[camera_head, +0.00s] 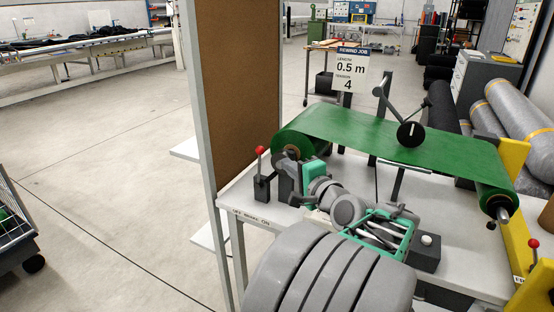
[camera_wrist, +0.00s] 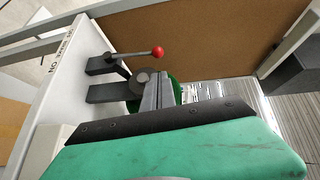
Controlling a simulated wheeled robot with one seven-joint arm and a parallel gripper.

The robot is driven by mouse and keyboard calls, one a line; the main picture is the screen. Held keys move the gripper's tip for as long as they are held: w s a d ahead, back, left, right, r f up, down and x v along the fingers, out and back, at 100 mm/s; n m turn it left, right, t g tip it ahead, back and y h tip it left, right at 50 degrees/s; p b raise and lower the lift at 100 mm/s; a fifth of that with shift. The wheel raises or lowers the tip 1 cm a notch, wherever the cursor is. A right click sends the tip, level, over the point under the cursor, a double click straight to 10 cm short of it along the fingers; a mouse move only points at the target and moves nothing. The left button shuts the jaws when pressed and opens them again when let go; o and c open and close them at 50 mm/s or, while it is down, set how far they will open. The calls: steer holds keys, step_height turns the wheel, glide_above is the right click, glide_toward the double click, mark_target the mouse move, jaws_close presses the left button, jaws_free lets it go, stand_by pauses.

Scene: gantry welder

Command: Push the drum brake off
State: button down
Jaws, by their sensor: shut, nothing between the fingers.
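The brake lever (camera_head: 260,165) stands nearly upright in a dark block on the left end of the white table. It has a red ball knob. The lever also shows in the wrist view (camera_wrist: 135,54), with the knob past my fingertips. My gripper (camera_head: 284,174) is shut and empty, just right of the lever, beside the green roll (camera_head: 288,143). In the wrist view, my fingers (camera_wrist: 158,88) point toward the lever side. I see a gap in the head view; contact is unclear.
Green sheet (camera_head: 390,140) spans from the roll to a right roller. A brown panel (camera_head: 240,80) rises behind the lever. A second red-knobbed lever (camera_head: 533,244) is far right by a yellow frame.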

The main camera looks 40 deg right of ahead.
glide_toward(259, 165)
steer(key=w+d+r, duration=0.3)
steer(key=w+r, duration=0.1)
steer(key=r, duration=0.1)
steer(key=shift+w+d+f, duration=0.2)
steer(key=shift+w+d, duration=0.2)
